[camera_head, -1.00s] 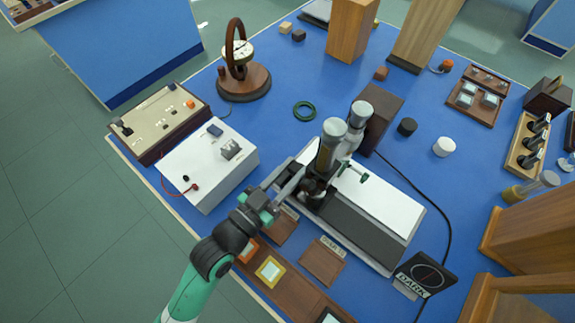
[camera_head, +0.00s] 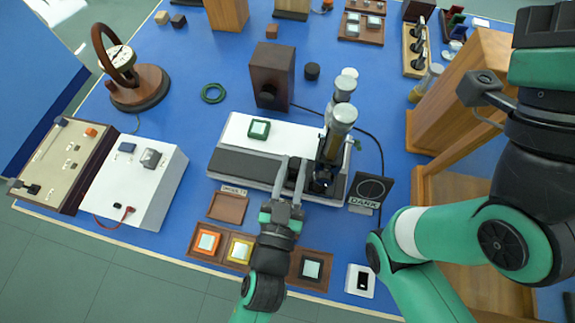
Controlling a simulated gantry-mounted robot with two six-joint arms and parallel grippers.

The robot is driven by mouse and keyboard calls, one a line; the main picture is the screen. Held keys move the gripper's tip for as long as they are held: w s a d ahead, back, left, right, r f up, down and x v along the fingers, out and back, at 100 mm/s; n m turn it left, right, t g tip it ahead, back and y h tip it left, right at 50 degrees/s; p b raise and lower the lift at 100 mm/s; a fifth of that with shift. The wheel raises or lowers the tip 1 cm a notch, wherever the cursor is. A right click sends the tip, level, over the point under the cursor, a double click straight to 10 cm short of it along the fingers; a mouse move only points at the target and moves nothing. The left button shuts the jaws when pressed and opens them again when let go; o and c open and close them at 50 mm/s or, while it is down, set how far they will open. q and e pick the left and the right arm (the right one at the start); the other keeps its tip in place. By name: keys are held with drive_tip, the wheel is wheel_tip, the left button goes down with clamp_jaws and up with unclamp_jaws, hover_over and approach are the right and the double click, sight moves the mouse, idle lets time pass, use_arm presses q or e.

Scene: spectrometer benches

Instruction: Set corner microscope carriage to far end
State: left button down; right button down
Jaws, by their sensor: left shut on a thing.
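The microscope (camera_head: 336,135), with a brass and grey tube, stands near the right end of its white and black bench (camera_head: 235,160), close to the DARK sign. A green-framed slide (camera_head: 258,129) lies on the bench's left part. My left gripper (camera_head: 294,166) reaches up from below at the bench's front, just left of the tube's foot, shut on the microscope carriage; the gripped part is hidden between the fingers. My right arm fills the right side.
The DARK sign (camera_head: 370,190) stands at the bench's right end, with a cable behind. A brown block (camera_head: 272,72) stands behind. In front lie a slide tray (camera_head: 222,262) and a small white switch box (camera_head: 360,281). A white instrument box (camera_head: 135,185) is left.

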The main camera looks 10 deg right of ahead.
use_arm(q)
drive_tip(key=shift+d, duration=0.1)
drive_tip(key=c, duration=0.9)
unclamp_jaws()
drive_tip(key=o, duration=0.3)
drive_tip(key=shift+s+d, duration=0.1)
drive_tip(key=shift+d, duration=0.15)
drive_tip(key=shift+a, duration=0.15)
drive_tip(key=v, duration=1.1)
drive_tip(key=shift+s, duration=0.25)
drive_tip(key=shift+a, duration=0.15)
